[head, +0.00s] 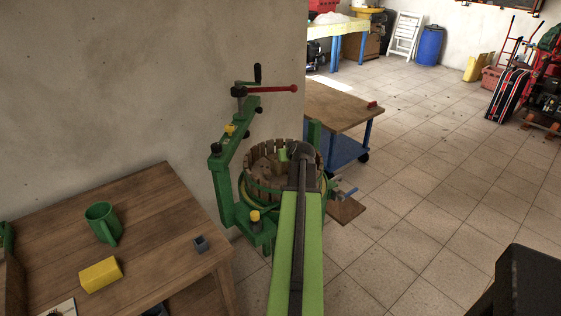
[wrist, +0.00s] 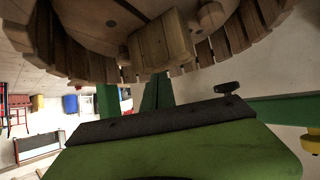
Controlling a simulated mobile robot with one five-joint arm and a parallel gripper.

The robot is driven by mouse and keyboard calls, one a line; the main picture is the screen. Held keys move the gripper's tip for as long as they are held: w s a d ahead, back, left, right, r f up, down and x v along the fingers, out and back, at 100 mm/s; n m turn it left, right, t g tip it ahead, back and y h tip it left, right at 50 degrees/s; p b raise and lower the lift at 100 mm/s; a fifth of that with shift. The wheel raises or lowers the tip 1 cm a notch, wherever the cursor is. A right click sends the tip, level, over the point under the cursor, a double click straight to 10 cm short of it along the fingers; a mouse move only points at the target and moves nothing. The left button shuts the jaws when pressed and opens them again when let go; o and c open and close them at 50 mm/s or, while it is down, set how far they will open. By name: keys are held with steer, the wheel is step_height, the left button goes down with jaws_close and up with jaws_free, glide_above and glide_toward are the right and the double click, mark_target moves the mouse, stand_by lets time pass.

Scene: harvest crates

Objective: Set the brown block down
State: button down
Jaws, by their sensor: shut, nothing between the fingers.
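A brown wooden block (wrist: 162,45) lies inside the slatted wooden basket (wrist: 225,42) of a press, in the upper middle of the wrist view. It appears to rest against the basket's inner side, and I cannot tell exactly what it touches. In the head view the basket (head: 258,187) stands in the middle, and my arm covers its right part. The block cannot be made out clearly there. My arm reaches forward over the basket, and my gripper's fingers are hidden in both views.
The press's green frame (head: 224,195) and red-handled lever (head: 275,89) rise beside my arm. The tiled floor at right is open.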

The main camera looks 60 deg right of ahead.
steer(key=shift+w+d+f+b, duration=0.1)
steer(key=shift+w+f+b, duration=0.05)
steer(key=shift+f+b, duration=0.7)
steer(key=shift+w, duration=0.25)
steer(key=shift+s+a, duration=0.3)
steer(key=shift+a, duration=0.2)
